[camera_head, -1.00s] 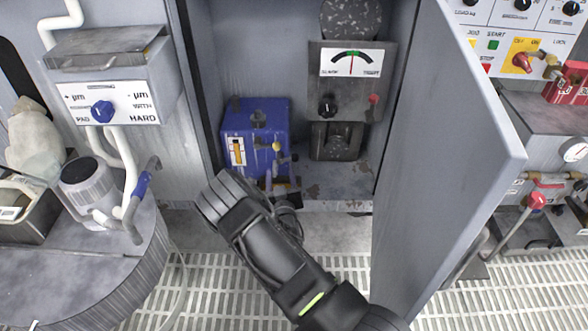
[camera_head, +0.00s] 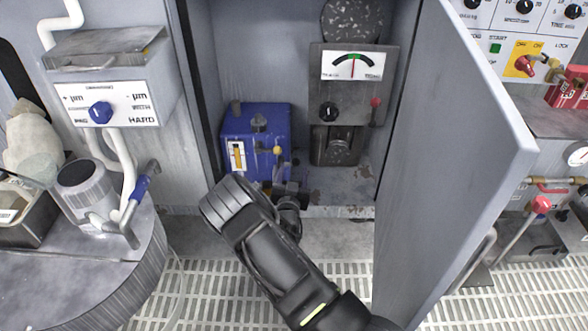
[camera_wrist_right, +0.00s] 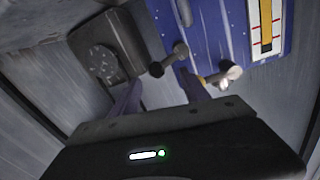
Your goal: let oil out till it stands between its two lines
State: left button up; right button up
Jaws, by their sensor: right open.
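The blue oil tank (camera_head: 256,128) stands on the cabinet floor. Its upright sight gauge (camera_head: 237,156) shows amber oil. A yellow-tipped lever (camera_head: 277,150) sticks out of the tank's front. In the right wrist view a dark-knobbed fitting (camera_wrist_right: 170,59) and a pale-knobbed lever (camera_wrist_right: 220,77) stand near my fingertips. My right gripper (camera_head: 290,186) is open before the tank's lower front, its fingers (camera_wrist_right: 162,92) apart. My left gripper is out of view.
A grey unit with a needle dial (camera_head: 353,66) stands right of the tank. The open cabinet door (camera_head: 450,150) bounds the right side of my arm. A round platen (camera_head: 90,260) with a blue-handled lever (camera_head: 140,188) is at left. The grating floor (camera_head: 210,275) is clear.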

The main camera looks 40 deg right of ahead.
aim_at(294, 163)
jog(key=shift+b+x, duration=0.4)
jog(key=shift+x, duration=1.25)
jog(key=shift+c, duration=0.3)
